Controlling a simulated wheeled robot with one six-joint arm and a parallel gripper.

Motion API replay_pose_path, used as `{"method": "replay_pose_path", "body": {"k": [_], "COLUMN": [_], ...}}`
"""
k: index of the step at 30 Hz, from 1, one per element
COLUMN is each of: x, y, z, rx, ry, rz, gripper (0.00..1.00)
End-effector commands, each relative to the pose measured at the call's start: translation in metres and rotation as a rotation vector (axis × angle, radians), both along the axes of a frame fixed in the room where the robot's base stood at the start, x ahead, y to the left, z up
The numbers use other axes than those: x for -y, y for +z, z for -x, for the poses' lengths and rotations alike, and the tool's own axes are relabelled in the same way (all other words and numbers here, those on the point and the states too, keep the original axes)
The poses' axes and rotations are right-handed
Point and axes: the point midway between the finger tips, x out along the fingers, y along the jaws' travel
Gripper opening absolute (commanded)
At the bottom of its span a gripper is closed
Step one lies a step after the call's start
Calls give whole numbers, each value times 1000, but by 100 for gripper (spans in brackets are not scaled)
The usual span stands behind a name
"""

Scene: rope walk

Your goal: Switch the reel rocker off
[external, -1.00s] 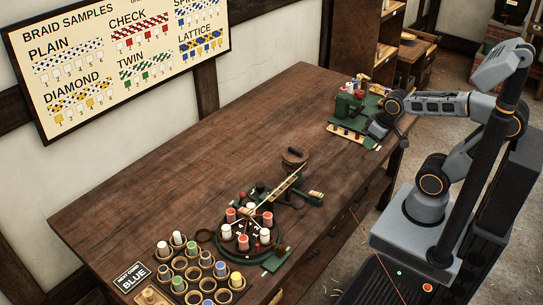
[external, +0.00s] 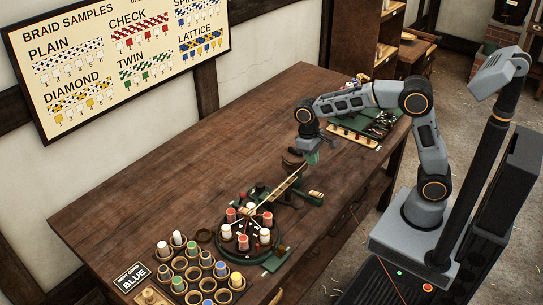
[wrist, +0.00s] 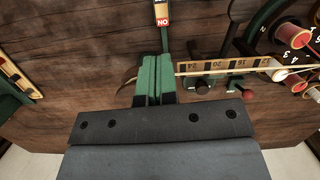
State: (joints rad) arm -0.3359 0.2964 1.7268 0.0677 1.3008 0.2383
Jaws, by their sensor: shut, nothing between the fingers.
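The reel rocker (external: 316,194) is a small red and cream switch on a green bracket by the table's front edge. In the wrist view, its red and cream face (wrist: 162,13) is at the top edge, with lettering that reads NO, upside down for ON; the rest is cut off, so I cannot tell its tilt. My gripper (external: 314,159) is above the table, beyond the rocker and apart from it. Its green fingers (wrist: 153,62) are shut together and empty, and point toward the tabletop near the end of the ruler.
A brass ruler (wrist: 205,68) runs to the green braiding machine (external: 247,236) with several reels. A red knob (wrist: 248,95) is beside it. A brown round piece (external: 291,160) is close to my gripper. The table's left-back is clear.

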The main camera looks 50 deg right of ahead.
Motion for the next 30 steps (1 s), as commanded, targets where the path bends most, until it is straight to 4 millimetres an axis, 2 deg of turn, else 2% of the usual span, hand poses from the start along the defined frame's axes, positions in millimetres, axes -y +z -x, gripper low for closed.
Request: {"method": "replay_pose_path", "body": {"k": [2, 4, 19, 23, 30], "x": [-2, -2, 0, 0, 0], "y": [12, 16, 14, 2, -40], "z": [-4, -2, 3, 5, 16], "rx": [-1, -17, -35, -37, -39], "ry": [-28, -50, -72, -72, -72], "rz": [-1, 7, 18, 18, 19], "gripper": [0, 0, 0, 0, 0]}}
